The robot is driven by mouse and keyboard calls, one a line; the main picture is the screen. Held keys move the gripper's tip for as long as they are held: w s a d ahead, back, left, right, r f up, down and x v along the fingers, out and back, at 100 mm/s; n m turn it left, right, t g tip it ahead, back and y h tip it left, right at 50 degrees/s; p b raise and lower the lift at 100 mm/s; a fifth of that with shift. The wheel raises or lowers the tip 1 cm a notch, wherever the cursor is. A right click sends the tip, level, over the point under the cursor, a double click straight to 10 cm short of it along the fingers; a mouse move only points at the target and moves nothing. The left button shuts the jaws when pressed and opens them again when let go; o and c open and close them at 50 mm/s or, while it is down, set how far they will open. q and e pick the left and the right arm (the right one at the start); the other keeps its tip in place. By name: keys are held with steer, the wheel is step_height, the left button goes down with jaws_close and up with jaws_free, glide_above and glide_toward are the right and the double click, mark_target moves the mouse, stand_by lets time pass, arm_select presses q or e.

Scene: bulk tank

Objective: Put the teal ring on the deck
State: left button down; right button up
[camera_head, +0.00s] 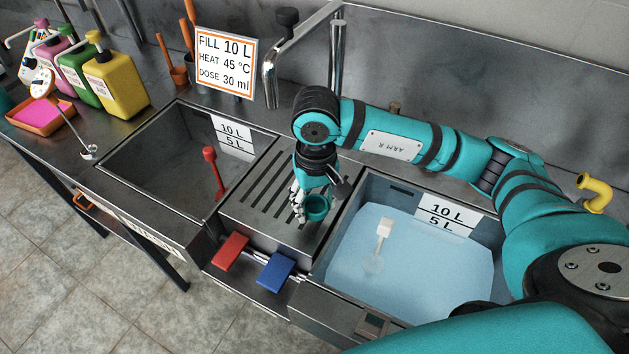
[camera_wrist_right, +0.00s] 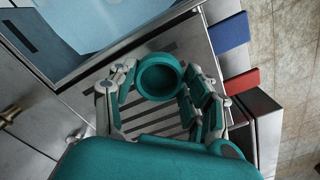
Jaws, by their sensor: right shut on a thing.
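The teal ring (camera_head: 318,212) is in my right gripper (camera_head: 305,205), over the slotted metal deck (camera_head: 240,215) between the two basins. In the right wrist view the ring (camera_wrist_right: 160,95) sits between the fingers of my right gripper (camera_wrist_right: 157,100), its round opening facing the camera. The gripper is shut on it. The slots of the deck (camera_wrist_right: 140,123) show behind the ring. I cannot tell whether the ring touches the deck. My left gripper is not in view.
An empty basin (camera_head: 150,150) lies left of the deck, and a water-filled basin (camera_head: 430,265) lies right. A red pedal (camera_head: 230,251) and a blue pedal (camera_head: 276,271) jut out in front. A tall faucet (camera_head: 270,78) and a sign (camera_head: 224,62) stand behind.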

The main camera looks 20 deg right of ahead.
steer(key=w+d, duration=0.1)
steer(key=w, duration=0.1)
steer(key=w+d+p, duration=0.1)
steer(key=w, duration=0.1)
steer(key=w+d, duration=0.1)
steer(key=w, duration=0.1)
steer(key=shift+w+d+f, duration=0.1)
steer(key=shift+d+f, duration=0.2)
steer(key=shift+d, duration=0.1)
step_height(320, 180, down, 3)
steer(key=shift+f+p, duration=0.2)
steer(key=shift+p, duration=0.75)
steer(key=shift+f, duration=0.1)
steer(key=shift+f+b, duration=0.15)
steer(key=shift+b, duration=0.15)
steer(key=o, duration=1)
steer(key=shift+c, duration=0.2)
